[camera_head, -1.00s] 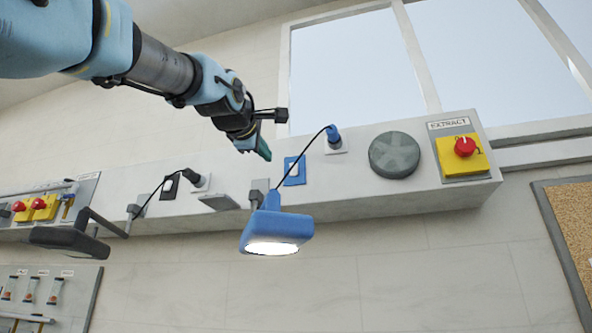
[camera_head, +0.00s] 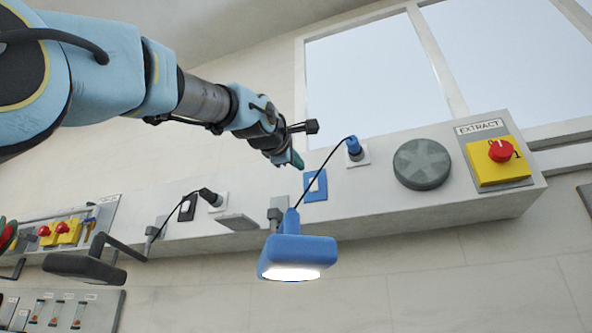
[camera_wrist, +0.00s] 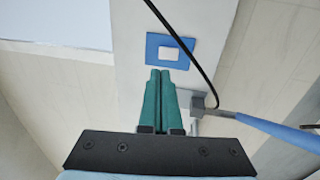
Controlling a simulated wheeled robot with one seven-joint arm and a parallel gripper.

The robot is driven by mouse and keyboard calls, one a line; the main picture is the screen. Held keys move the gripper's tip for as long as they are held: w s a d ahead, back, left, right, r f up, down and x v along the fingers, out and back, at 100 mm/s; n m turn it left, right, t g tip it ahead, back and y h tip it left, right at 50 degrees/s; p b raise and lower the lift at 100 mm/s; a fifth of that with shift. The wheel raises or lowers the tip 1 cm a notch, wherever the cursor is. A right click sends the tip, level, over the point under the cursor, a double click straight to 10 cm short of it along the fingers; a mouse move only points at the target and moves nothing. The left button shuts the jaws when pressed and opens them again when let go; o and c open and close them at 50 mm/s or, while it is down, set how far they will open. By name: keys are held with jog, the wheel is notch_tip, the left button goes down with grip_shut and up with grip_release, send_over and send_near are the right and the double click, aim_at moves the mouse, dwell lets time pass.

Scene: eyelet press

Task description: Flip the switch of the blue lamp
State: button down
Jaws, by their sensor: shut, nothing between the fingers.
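The blue lamp (camera_head: 297,255) hangs from a grey bracket on the white wall ledge, and its underside glows white. Its switch, a white rocker in a blue frame (camera_head: 315,187), is on the ledge face above the lamp. In the wrist view the switch (camera_wrist: 170,52) lies just beyond the fingertips. My gripper (camera_head: 298,163) is shut and empty, its green fingers just up and left of the switch in the head view. In the wrist view the fingertips (camera_wrist: 161,74) are close to the blue frame's lower edge; I cannot tell whether they touch.
A black cord (camera_head: 324,172) runs from the lamp up to a blue plug (camera_head: 354,146), passing beside the switch. A dark lamp (camera_head: 85,267) with a black-framed switch (camera_head: 187,207) is at left. A round grey disc (camera_head: 422,164) and a yellow EXTRACT switch (camera_head: 498,162) are at right.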

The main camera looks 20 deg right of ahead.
aim_at(314, 178)
jog(key=p+x, duration=0.5)
jog(key=x, duration=0.4)
jog(key=shift+w+d+r, duration=0.15)
jog(key=shift+w+d, duration=0.1)
